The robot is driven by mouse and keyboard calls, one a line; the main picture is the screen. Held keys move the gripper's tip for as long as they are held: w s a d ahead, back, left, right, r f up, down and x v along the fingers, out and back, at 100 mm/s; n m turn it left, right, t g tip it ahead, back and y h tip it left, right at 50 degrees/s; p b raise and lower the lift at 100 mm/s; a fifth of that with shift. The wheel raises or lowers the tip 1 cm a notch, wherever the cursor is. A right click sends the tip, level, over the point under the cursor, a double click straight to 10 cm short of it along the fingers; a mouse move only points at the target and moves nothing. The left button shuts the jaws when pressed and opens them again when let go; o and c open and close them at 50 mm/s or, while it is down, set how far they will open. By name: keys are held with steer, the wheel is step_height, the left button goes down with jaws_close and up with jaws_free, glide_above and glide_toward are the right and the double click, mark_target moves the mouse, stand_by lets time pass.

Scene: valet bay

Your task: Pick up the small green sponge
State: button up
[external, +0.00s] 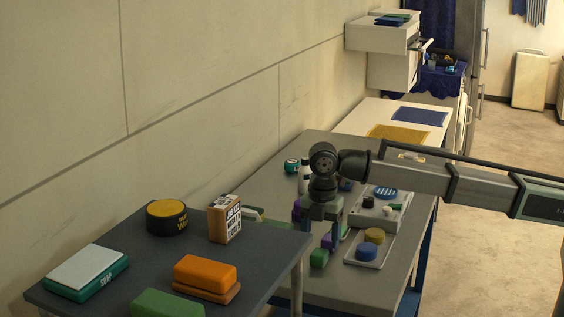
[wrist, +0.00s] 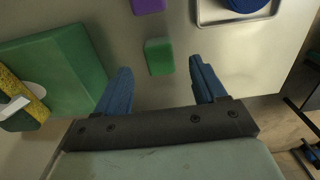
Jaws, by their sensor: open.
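The small green sponge (wrist: 159,56) lies flat on the grey bench top in the wrist view, between and beyond my open blue fingertips. A small green block on the bench below my gripper in the external view (external: 319,258) looks like the same sponge. My gripper (wrist: 160,78) is open and empty, pointing down at the bench. In the external view my gripper (external: 317,228) hangs above the bench. The sponge appears apart from both fingers. The exact height of the fingers over it is hard to tell.
A larger green mat or case (wrist: 62,72) with a yellow strip lies left of the gripper. A purple block (wrist: 148,5) sits beyond the sponge. A tray (wrist: 205,19) with a blue round item is at right. A dark table (external: 185,245) in front carries an orange sponge (external: 205,271).

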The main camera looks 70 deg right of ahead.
mark_target(320, 252)
steer(key=shift+a+f, duration=0.15)
steer(key=shift+f, duration=2.45)
steer(key=shift+c, duration=0.3)
steer(key=c, duration=1)
steer(key=shift+o, duration=0.2)
